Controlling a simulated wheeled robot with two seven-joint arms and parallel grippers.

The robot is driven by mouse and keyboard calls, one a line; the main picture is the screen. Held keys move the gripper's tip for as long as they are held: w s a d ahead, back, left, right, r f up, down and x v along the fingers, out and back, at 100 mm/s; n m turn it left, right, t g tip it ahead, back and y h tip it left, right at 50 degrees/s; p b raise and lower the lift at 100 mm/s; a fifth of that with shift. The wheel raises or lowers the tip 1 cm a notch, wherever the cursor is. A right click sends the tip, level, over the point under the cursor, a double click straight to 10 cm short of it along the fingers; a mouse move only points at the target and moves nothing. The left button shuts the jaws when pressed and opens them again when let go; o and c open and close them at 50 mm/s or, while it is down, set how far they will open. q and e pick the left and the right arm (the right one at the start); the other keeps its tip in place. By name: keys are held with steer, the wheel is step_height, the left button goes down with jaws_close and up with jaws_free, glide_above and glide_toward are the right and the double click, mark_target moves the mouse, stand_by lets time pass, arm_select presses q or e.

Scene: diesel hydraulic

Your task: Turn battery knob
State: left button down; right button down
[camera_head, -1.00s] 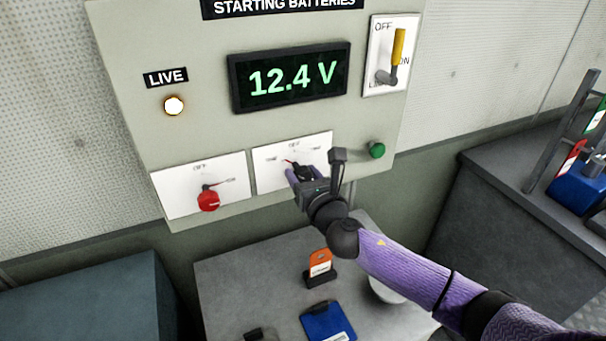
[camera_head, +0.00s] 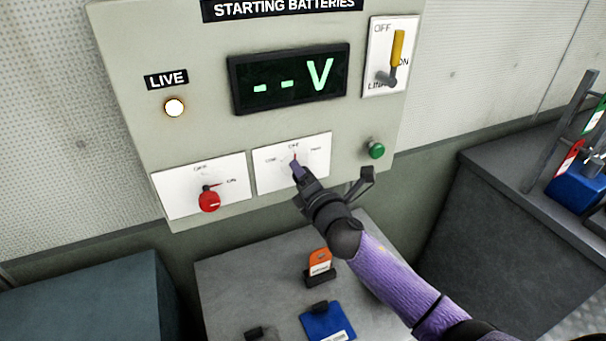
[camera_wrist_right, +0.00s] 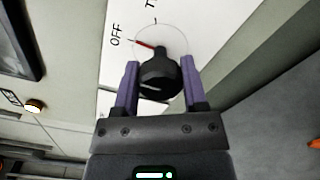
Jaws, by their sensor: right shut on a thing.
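The black battery selector knob (camera_wrist_right: 160,75) sits on a white plate (camera_head: 318,150) low on the panel. Its red pointer is at the OFF mark in the right wrist view. My right gripper (camera_head: 298,170) has its two purple fingers on either side of this knob, shut on it; the right wrist view also shows the gripper (camera_wrist_right: 160,85). In the head view the gripper hides most of the knob. The display (camera_head: 290,78) above reads "- - V". My left gripper is not in view.
A red knob (camera_head: 209,201) on the left plate points to ON. A yellow-handled lever (camera_head: 397,55), a green button (camera_head: 376,150) and a lit LIVE lamp (camera_head: 174,107) are on the panel. Below, a grey bench (camera_head: 225,275) holds an orange tag (camera_head: 320,262) and a blue item (camera_head: 327,322).

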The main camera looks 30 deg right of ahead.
steer(key=m+p, duration=0.1)
steer(key=m, duration=0.4)
steer(key=shift+m, duration=0.3)
steer(key=m+p, duration=0.1)
steer(key=m, duration=0.4)
steer(key=shift+f, duration=0.1)
steer(key=shift+m, duration=0.5)
steer(key=shift+c, duration=0.7)
jaws_free()
steer(key=s+p, duration=0.1)
steer(key=s, duration=0.9)
steer(key=shift+a, duration=0.25)
